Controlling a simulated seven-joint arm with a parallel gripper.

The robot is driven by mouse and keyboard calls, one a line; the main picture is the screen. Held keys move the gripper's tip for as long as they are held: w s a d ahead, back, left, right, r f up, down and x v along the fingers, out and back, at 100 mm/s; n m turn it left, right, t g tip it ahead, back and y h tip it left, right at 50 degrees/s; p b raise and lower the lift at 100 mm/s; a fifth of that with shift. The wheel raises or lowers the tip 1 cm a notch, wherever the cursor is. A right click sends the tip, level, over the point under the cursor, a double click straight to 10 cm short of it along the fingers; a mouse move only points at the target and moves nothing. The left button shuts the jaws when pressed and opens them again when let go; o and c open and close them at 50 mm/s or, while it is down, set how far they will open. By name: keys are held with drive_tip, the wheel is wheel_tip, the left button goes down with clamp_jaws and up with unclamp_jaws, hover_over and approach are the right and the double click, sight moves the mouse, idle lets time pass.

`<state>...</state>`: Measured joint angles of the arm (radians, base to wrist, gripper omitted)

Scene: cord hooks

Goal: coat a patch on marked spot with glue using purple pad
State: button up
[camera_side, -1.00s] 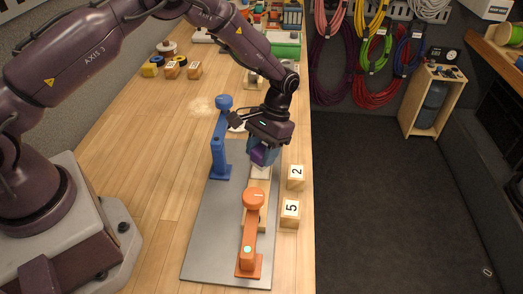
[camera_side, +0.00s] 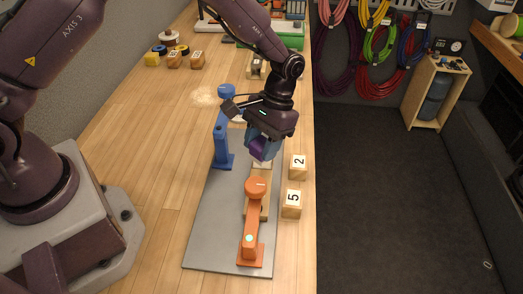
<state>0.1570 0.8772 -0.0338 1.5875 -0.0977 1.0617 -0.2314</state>
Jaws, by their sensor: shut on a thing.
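My gripper (camera_side: 264,139) is shut on the purple pad (camera_side: 262,151), which shows at its lower end with a blue-grey part around it. The pad is over a light patch (camera_side: 262,164) on a wooden piece (camera_side: 256,207) lying on the grey plate. I cannot tell whether the pad touches the patch. The marked spot and any glue cannot be made out; the gripper and pad cover part of that area.
An orange clamp-like post (camera_side: 253,230) stands in front of the gripper, and a blue one (camera_side: 222,140) stands to its left, both on the grey plate (camera_side: 205,240). Wooden blocks marked 2 (camera_side: 298,166) and 5 (camera_side: 291,203) stand at the right table edge.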

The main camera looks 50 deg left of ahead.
drive_tip(key=shift+r, duration=1.85)
drive_tip(key=shift+a, duration=0.1)
